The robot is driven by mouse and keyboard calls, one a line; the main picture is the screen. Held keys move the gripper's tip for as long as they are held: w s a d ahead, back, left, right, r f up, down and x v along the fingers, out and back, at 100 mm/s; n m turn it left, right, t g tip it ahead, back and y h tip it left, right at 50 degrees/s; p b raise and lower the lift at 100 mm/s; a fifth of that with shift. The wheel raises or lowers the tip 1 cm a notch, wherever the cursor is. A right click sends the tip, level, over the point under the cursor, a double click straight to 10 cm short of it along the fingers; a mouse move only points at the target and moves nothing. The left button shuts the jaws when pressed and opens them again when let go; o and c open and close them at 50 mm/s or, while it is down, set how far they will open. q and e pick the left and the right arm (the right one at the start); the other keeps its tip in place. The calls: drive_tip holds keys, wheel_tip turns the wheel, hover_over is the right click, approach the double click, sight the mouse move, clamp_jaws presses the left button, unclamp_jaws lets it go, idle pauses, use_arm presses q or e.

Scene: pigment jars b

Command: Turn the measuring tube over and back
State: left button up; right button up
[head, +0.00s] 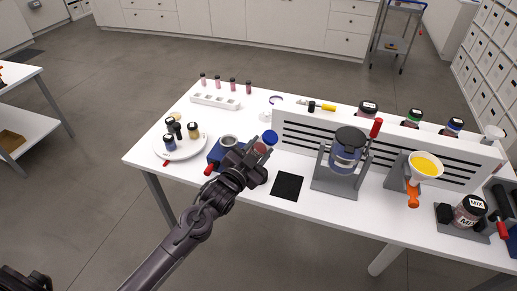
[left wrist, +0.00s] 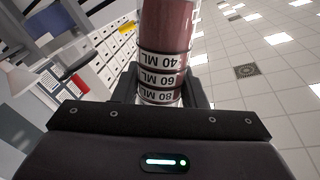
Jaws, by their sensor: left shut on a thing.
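The measuring tube (left wrist: 166,30) is clear with pink-red contents and white bands marked 40, 60 and 80 ML. The lettering stands upside down in the left wrist view. My left gripper (left wrist: 160,98) is shut around it near the 80 ML band, which lies closest to the gripper. In the head view my left gripper (head: 257,160) is above the table's front part, beside the blue stand. A blue round end (head: 270,137) shows just beyond the jaws; the rest of the tube is mostly hidden there, and its exact tilt is hard to tell.
A blue stand with a grey cup (head: 228,141) is left of the gripper. A round white plate (head: 183,153) holds several small jars. A black mat (head: 287,186) and a grey frame holding a jar (head: 346,152) lie right. A slotted white panel (head: 300,140) stands behind.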

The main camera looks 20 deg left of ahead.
use_arm(q)
drive_tip(key=m, duration=0.4)
drive_tip(key=shift+f, duration=0.15)
drive_tip(key=m, duration=0.3)
drive_tip(key=shift+d+m+b, duration=0.15)
drive_tip(key=shift+m+b, duration=0.15)
drive_tip(key=shift+b, duration=0.05)
drive_tip(key=m, duration=0.3)
drive_tip(key=shift+f+m, duration=0.15)
drive_tip(key=shift+m, duration=0.15)
drive_tip(key=m+b, duration=0.1)
drive_tip(key=m, duration=0.4)
drive_tip(key=shift+f, duration=0.2)
drive_tip(key=m, duration=0.5)
use_arm(e)
drive_tip(key=shift+w+d+f, duration=0.15)
drive_tip(key=shift+w+f, duration=0.1)
drive_tip(key=shift+f, duration=0.35)
drive_tip(key=shift+w+d+f, duration=0.15)
drive_tip(key=shift+w+f, duration=0.05)
drive_tip(key=shift+f, duration=0.35)
drive_tip(key=shift+a, duration=0.15)
